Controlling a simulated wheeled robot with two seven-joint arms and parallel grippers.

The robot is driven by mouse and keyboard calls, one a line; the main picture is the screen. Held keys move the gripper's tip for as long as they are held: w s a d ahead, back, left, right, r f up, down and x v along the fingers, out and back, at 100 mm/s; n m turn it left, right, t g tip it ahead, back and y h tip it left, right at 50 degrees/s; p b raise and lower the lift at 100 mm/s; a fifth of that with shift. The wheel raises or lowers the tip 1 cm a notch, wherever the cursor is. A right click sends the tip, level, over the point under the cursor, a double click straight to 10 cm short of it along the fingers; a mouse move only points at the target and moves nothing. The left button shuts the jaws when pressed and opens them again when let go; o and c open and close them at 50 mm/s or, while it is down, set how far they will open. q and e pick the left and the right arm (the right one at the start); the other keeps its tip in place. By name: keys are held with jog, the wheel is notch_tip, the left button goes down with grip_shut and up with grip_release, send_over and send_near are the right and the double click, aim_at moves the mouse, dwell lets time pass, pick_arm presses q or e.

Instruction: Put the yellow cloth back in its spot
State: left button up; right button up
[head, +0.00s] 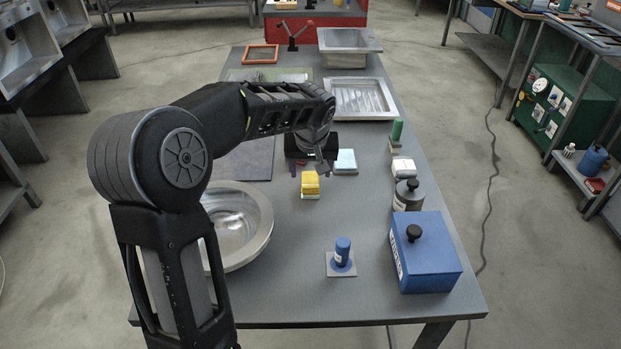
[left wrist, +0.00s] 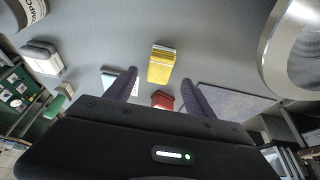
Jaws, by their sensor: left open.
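The yellow cloth (head: 311,183) is a small folded block with a pale lower edge, on the grey table right of the steel bowl. My left gripper (head: 309,170) is open, just behind and above the cloth in the head view. In the left wrist view the cloth (left wrist: 161,66) lies beyond the tips of my open fingers (left wrist: 162,84), roughly centred between them, and nothing is held. A light blue cloth (head: 346,160) lies just right of the gripper. A red object (left wrist: 162,100) shows between the fingers. My right gripper is not in view.
The steel bowl (head: 258,212) stands at left, partly behind my arm. A blue box (head: 430,262), a dark jar (head: 408,195), a white block (head: 404,168) and a green-topped item (head: 397,131) line the right edge. A blue-handled stamp-like item (head: 342,252) stands in front. Bare table surrounds the cloth's front.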

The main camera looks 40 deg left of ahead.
pick_arm(q)
jog(key=v, duration=0.5)
dwell(0.8)
